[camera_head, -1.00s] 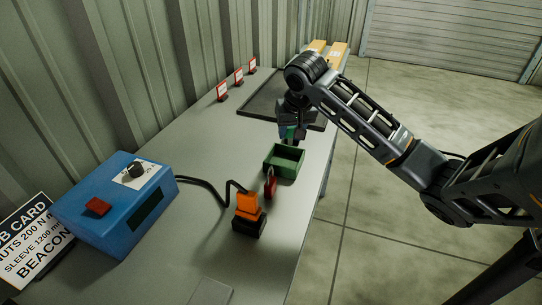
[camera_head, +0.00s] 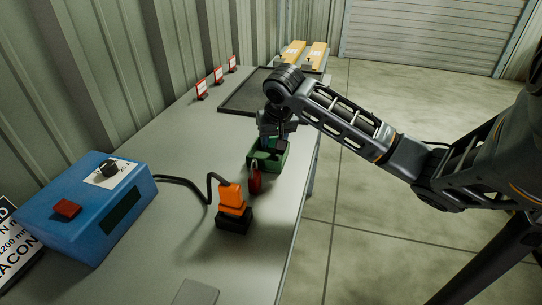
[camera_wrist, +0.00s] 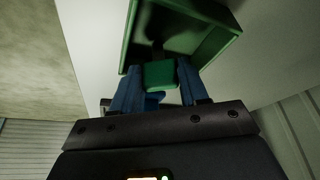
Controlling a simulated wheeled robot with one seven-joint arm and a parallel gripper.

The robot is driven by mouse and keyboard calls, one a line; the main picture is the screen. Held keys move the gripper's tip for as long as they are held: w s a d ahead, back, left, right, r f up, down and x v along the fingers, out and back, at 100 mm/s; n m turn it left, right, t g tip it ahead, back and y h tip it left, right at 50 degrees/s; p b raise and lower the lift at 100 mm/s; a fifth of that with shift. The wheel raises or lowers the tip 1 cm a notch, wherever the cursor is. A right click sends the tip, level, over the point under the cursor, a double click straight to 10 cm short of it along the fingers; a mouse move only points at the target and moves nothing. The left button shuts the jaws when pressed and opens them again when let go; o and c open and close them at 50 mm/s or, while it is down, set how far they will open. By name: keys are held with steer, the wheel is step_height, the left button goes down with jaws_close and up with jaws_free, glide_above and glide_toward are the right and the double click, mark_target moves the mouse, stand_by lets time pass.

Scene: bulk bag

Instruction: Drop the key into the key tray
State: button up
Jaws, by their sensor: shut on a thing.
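The key tray is a small open green box (camera_head: 262,164) on the grey bench, right of its middle. It also shows in the wrist view (camera_wrist: 222,36), just beyond my fingertips. My gripper (camera_head: 271,141) points down over the tray, its fingertips at about rim height. In the wrist view its blue fingers (camera_wrist: 158,84) are shut on the key, whose green head (camera_wrist: 159,75) shows between them. A dark part of the key extends towards the tray's shadowed inside. I cannot tell whether it touches the tray floor.
A red padlock-like piece (camera_head: 254,180) is at the tray's near side. An orange and black plug (camera_head: 232,205) with a cable stands nearer, by a blue control box (camera_head: 88,208).

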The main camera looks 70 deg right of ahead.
steer(key=o, duration=1.1)
steer(key=shift+v, duration=3.9)
